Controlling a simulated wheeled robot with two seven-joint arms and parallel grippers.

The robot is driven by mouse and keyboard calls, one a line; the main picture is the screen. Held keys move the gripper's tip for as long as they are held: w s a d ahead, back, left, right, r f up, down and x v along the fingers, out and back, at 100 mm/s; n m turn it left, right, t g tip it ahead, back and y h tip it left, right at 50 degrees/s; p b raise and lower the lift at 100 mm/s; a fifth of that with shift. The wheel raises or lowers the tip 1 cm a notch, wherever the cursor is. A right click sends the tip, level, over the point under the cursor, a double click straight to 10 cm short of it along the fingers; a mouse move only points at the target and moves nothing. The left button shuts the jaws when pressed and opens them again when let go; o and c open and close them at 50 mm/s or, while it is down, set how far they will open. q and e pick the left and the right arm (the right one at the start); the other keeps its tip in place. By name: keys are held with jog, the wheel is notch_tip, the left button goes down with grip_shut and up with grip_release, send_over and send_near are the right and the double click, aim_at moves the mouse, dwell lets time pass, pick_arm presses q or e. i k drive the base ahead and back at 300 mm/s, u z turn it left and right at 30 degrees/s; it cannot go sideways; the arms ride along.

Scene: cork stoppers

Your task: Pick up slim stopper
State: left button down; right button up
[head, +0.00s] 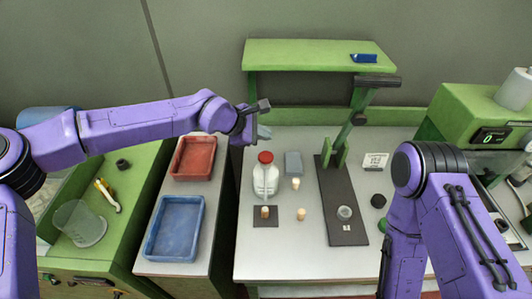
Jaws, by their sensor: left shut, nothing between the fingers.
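Several small tan cork stoppers are in the head view. One stopper (265,212) stands on a small dark square mat (258,222). A second stopper (301,214) stands on the white table to its right. A third, paler stopper (296,184) stands just behind, in front of a grey block. I cannot tell for sure which is the slim one. My left gripper (262,107) is shut and empty, raised above the back of the table, behind the bottle and well away from the stoppers. My right arm shows at the right, but its gripper is not visible.
Red (193,158) and blue (175,228) trays lie at left. The table's front is mostly clear.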

aim_at(265, 211)
jog(key=k, duration=1)
